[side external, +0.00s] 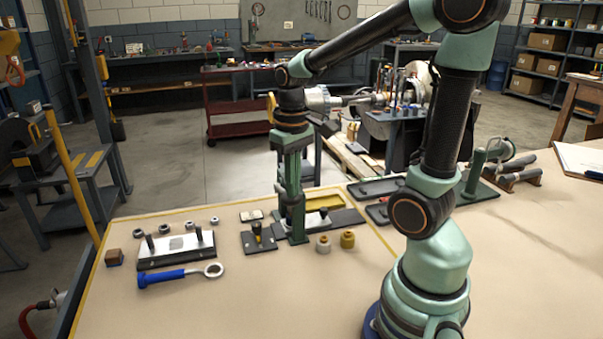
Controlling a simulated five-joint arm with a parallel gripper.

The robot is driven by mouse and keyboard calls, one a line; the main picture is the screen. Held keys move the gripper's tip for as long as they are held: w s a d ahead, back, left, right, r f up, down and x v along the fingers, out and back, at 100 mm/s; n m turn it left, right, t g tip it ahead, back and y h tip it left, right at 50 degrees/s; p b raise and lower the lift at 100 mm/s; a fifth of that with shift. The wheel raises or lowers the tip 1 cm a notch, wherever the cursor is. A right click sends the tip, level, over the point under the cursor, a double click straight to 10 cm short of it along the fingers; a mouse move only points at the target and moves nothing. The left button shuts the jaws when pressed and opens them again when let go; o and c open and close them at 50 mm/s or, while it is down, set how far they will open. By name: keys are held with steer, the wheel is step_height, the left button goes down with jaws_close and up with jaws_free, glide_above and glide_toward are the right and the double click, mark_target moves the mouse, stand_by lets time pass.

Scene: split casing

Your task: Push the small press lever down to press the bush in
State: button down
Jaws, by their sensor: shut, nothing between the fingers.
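The small press (297,200) is a dark green upright frame on a base near the middle of the bench. My gripper (292,150) points down at the top of the press, in line with it in this view. It is shut with nothing held. The lever cannot be made out apart from my gripper and the frame, so I cannot tell its angle or whether I touch it. The bush under the press cannot be made out clearly. Two brass-coloured bushes, one duller (323,244) and one brighter (347,239), stand on the bench to the right of the press.
A black plate with a yellow-topped piece (258,238) lies left of the press. Further left are a dark fixture with two pegs (176,250), a blue-handled ring spanner (180,275), several nuts and a brown block (114,258). The front bench is clear.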

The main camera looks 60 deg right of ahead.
steer(key=shift+r, duration=3.15)
steer(key=shift+a, duration=0.1)
steer(key=a+n+t, duration=0.3)
steer(key=a+t, duration=0.2)
steer(key=a, duration=0.4)
steer(key=shift+s+f+t, duration=0.25)
steer(key=shift+s+t, duration=0.05)
